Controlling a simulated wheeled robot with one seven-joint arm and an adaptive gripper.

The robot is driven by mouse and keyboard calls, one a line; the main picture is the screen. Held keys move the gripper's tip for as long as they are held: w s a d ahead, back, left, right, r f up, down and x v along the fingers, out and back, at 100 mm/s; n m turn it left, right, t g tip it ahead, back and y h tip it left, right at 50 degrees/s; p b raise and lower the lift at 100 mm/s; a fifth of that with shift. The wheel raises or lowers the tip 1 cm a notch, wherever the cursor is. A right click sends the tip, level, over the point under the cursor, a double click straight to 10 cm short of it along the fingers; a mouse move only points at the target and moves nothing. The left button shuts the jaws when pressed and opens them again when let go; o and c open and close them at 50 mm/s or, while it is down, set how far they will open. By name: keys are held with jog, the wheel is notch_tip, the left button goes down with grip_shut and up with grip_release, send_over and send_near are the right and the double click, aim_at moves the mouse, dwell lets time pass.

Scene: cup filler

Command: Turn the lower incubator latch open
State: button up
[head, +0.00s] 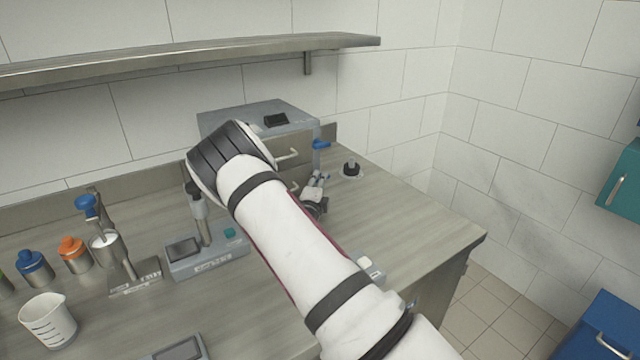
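The incubator is a grey box (305,124) at the back of the bench, partly hidden behind my arm. A blue latch (320,144) sticks out at the upper right of its front, near a pale handle (288,154). A second pale handle (294,187) shows lower down. My gripper (319,178) is at the lower right of the incubator front, below the upper blue latch. A small bluish patch shows at its fingertips; I cannot make out the lower latch clearly. Whether the fingers are open or shut on it is too small to tell.
A small round black-topped item (351,168) stands right of my gripper. A grey device with a screen (205,258), capped bottles (73,254) and a white beaker (48,320) stand left. A steel shelf (190,59) hangs above. The right end of the bench is mostly clear.

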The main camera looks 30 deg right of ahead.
jog(key=shift+w+d, duration=0.3)
jog(key=shift+c, duration=0.2)
grip_shut()
